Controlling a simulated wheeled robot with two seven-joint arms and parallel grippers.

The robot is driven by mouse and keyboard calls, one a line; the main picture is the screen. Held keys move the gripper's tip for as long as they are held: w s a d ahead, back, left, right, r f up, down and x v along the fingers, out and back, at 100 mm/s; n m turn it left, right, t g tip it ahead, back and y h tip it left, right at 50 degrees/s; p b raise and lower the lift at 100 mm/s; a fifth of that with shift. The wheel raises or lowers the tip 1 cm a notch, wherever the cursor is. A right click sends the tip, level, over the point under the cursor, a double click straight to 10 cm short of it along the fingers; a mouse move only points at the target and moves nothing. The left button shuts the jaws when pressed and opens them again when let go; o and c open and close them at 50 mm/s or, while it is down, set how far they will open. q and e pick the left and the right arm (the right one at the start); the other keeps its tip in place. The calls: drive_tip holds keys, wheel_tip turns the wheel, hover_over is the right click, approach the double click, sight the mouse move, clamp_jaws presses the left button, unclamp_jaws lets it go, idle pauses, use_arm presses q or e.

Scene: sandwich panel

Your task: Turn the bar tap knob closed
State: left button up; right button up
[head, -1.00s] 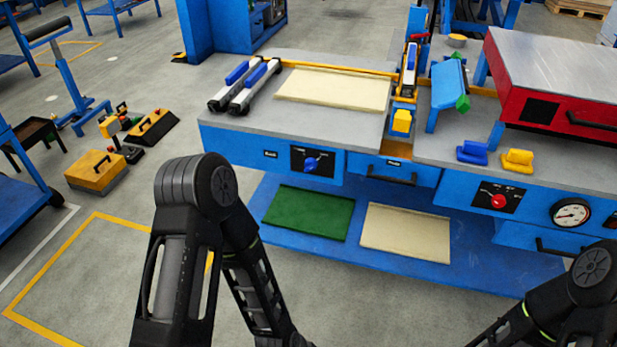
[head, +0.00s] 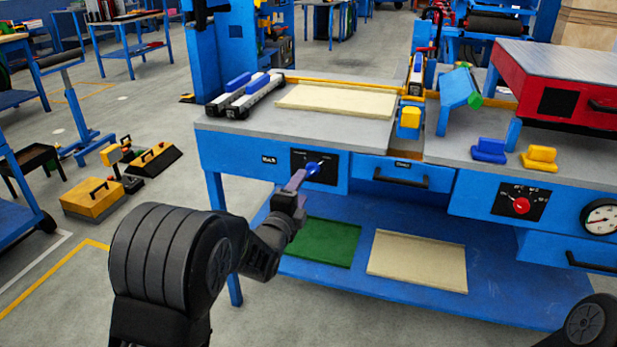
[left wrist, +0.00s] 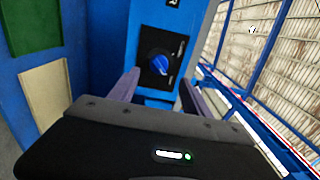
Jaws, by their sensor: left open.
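The bar tap knob is a blue knob (head: 313,170) on a black plate (head: 327,162) on the front of the blue workbench, under the worktop's left part. It also shows in the left wrist view, where the blue knob (left wrist: 159,65) sits ahead between the two fingers. My left gripper (head: 298,180) is open, just in front of the knob, with its fingers pointing at the plate. In the left wrist view the left gripper's purple-grey fingers (left wrist: 157,88) stand apart either side of the knob. I cannot tell whether they touch it. My right gripper is out of view.
A red knob (head: 521,205) and a gauge (head: 601,217) sit further right on the bench front. A drawer handle (head: 400,180) juts out between. A lower shelf (head: 325,280) holds a green panel (head: 322,242) and a cream panel (head: 417,262).

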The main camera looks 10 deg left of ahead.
sight(310, 174)
use_arm(q)
drive_tip(key=shift+w+f, duration=0.1)
drive_tip(key=w, duration=0.7)
drive_tip(key=shift+w+d+b, duration=0.3)
drive_tip(key=shift+w+b, duration=0.05)
drive_tip(key=shift+b, duration=0.05)
drive_tip(key=shift+c, duration=0.5)
clamp_jaws()
